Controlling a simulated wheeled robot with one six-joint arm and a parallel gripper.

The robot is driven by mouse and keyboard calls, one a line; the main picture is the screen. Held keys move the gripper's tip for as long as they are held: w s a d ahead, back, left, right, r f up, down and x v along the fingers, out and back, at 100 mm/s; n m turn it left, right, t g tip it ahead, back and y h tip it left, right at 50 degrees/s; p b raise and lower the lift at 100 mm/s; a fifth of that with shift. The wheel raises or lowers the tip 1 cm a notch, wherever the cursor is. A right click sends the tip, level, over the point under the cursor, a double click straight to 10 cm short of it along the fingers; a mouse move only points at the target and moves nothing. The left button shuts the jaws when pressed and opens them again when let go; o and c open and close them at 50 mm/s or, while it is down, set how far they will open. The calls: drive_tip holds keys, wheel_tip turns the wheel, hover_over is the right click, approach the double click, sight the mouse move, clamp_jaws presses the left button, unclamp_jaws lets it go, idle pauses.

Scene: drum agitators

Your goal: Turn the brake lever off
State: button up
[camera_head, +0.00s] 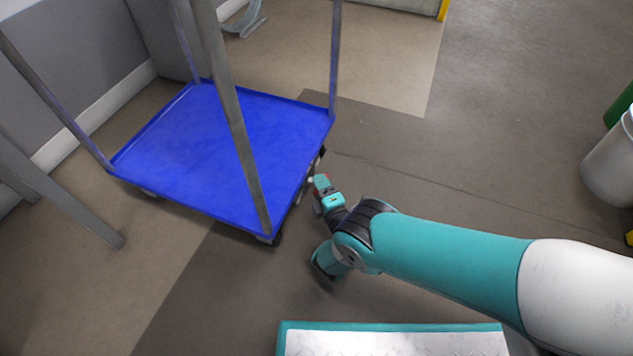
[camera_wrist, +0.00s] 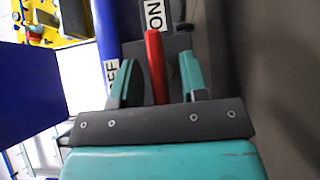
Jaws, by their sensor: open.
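The brake lever (camera_wrist: 155,62) is a red bar in the wrist view, standing between the two teal fingers of my gripper (camera_wrist: 157,78). The fingers are apart, one on each side of it, and I cannot tell whether either touches it. A white ON label (camera_wrist: 154,15) is just beyond the lever's top. A partly hidden OFF label (camera_wrist: 112,73) is to its left, behind the left finger. In the head view my gripper (camera_head: 321,182) is low beside the right edge of the blue cart (camera_head: 205,145). I cannot make out the lever there.
A grey bin (camera_head: 612,160) stands at the far right. A teal-edged white surface (camera_head: 395,341) is at the bottom. The floor (camera_head: 450,150) right of the cart is clear. Yellow equipment (camera_wrist: 60,20) shows at the wrist view's upper left.

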drive_tip(key=shift+w, duration=0.3)
drive_tip(key=shift+w, duration=0.1)
drive_tip(key=shift+d, duration=0.15)
clamp_jaws()
